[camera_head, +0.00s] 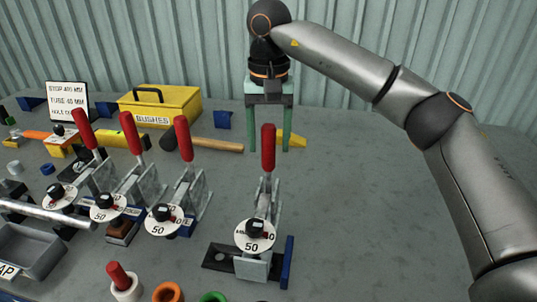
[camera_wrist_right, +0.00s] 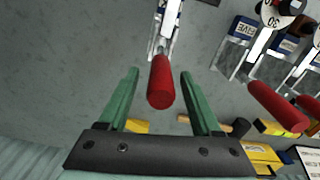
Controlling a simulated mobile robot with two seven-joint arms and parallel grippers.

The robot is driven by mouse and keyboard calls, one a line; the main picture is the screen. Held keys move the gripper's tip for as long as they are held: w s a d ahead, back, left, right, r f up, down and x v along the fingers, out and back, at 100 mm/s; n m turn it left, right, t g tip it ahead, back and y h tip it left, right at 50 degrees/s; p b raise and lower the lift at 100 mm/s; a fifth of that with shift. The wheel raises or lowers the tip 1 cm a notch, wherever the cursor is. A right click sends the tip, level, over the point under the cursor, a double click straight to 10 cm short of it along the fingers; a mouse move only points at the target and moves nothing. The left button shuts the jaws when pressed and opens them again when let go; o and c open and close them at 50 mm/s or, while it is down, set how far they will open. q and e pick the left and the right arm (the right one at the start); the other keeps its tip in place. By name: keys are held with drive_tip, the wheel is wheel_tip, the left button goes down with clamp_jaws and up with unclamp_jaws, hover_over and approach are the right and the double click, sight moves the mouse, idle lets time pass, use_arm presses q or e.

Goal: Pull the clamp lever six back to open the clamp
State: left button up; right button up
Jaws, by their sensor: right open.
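Several toggle clamps with red levers stand in a row; no number six is readable on them. The rightmost clamp (camera_head: 266,205) stands apart, with its red lever (camera_head: 268,148) upright. My right gripper (camera_head: 269,149) is open, its green fingers pointing down behind this lever in the head view. In the right wrist view, the red lever (camera_wrist_right: 161,82) appears between the open fingers of the right gripper (camera_wrist_right: 159,73), with a gap on each side. I cannot tell how far the lever reaches between them. My left gripper is not in view.
Neighbouring red levers (camera_head: 182,138) stand to the left. A yellow bushes box (camera_head: 165,107), a hammer (camera_head: 215,145) and a sign (camera_head: 68,101) are behind. A grey tray (camera_head: 30,250) and coloured rings (camera_head: 168,292) are in front. The table right of the clamp is clear.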

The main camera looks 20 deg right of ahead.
sight(269, 166)
drive_tip(key=shift+f, duration=1.4)
drive_tip(key=shift+c, duration=0.3)
clamp_jaws()
